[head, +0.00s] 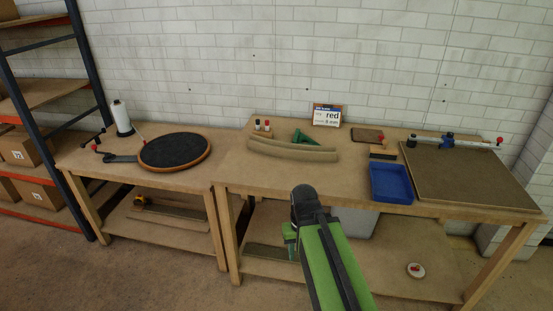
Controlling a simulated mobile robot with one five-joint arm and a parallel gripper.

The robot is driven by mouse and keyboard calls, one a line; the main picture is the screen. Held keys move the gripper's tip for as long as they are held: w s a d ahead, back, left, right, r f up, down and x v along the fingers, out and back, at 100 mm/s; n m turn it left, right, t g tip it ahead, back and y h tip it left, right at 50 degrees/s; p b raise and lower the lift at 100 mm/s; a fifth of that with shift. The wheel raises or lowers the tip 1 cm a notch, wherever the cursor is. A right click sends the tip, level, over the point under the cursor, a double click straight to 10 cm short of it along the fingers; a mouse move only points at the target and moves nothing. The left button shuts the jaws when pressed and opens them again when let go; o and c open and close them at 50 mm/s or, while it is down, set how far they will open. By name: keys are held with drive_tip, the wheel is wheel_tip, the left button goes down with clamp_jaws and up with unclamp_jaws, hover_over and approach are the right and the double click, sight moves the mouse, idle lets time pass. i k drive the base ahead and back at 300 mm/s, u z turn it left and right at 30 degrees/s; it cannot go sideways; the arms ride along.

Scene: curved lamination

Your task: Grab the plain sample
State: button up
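I cannot make out for sure which thing is the plain sample. Several small pale pieces with red and dark tops (262,126) stand at the back left of the right-hand bench. A dark flat piece with a pale edge (367,135) lies at the back, right of the sign, and a small light wooden block with a dark top (383,153) lies in front of it. My green arm reaches up from the bottom of the head view to a black joint in front of the bench. My gripper's fingers do not show.
A curved wooden form (292,150) and a green tool (302,138) lie on the bench (260,176). A blue tray (391,183) and a large brown board (470,178) are right. A round black turntable (174,150) is left.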

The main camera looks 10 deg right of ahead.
sight(280, 150)
drive_tip(key=z, duration=0.45)
drive_tip(key=i, duration=0.25)
drive_tip(key=u, duration=0.75)
drive_tip(key=k, duration=0.35)
drive_tip(key=z, duration=1.35)
drive_tip(key=i, duration=0.65)
drive_tip(key=u, duration=2.2)
